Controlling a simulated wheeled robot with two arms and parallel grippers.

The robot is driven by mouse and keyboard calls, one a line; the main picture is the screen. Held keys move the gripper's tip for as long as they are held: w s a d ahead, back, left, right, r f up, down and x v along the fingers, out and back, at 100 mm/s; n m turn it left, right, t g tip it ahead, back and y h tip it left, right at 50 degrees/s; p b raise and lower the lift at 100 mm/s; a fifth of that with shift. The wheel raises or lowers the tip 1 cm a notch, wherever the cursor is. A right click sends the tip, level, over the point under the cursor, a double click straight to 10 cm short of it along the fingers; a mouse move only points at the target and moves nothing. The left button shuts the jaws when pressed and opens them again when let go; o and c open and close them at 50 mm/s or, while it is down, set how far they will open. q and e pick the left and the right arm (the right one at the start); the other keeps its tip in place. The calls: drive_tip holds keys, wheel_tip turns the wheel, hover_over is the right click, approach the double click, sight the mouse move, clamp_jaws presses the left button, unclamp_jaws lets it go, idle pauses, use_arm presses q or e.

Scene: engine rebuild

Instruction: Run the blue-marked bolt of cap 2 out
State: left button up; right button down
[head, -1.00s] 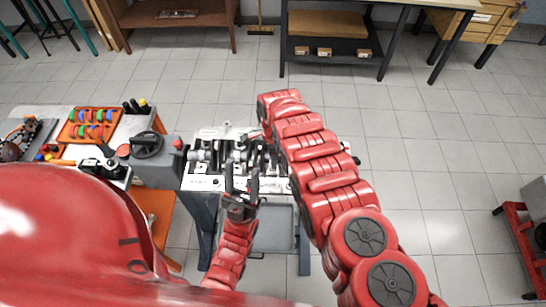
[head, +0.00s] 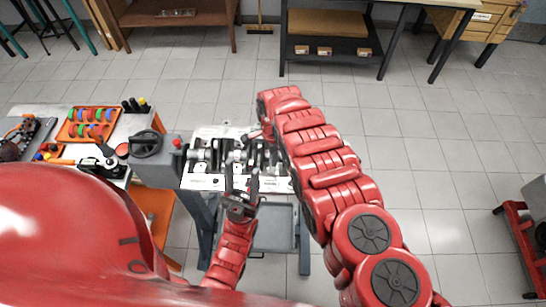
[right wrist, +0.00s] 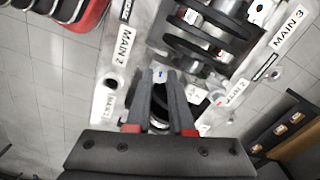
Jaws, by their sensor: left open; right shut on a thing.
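My right gripper (right wrist: 162,75) points into the engine block (right wrist: 103,65) in the right wrist view. Its two dark fingers are shut on a small piece with a blue mark (right wrist: 160,76), which looks like the blue-marked bolt. Most of the bolt is hidden between the fingers, so I cannot tell how far its thread is out. In the head view, my left gripper (head: 241,182) is open and empty, in front of the engine block (head: 205,183). My right gripper is hidden behind its own arm there.
A crankshaft (right wrist: 205,50) lies in the block beside the right fingers. A cart with an orange tray (head: 68,133) of coloured parts is farther left. The floor on the right is mostly clear.

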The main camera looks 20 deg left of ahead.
drive_tip(key=n+b, duration=0.3)
drive_tip(key=n, duration=0.1)
drive_tip(key=shift+f, duration=0.2)
drive_tip(key=n+b, duration=0.3)
drive_tip(key=shift+n, duration=0.4)
drive_tip(key=n+b, duration=0.2)
drive_tip(key=shift+n, duration=0.3)
drive_tip(key=n+b, duration=0.2)
drive_tip(key=n, duration=0.1)
drive_tip(key=shift+n, duration=0.3)
drive_tip(key=n+b, duration=0.1)
drive_tip(key=n, duration=0.2)
drive_tip(key=shift+s+d+n, duration=0.1)
drive_tip(key=shift+n, duration=0.2)
drive_tip(key=n+b, duration=0.1)
drive_tip(key=n, duration=0.2)
drive_tip(key=shift+n+b, duration=0.4)
drive_tip(key=n+b, duration=0.4)
drive_tip(key=n, duration=0.1)
drive_tip(key=shift+f, duration=0.1)
drive_tip(key=shift+r+n+b, duration=0.2)
drive_tip(key=shift+n+b, duration=0.95)
drive_tip(key=shift+n, duration=0.75)
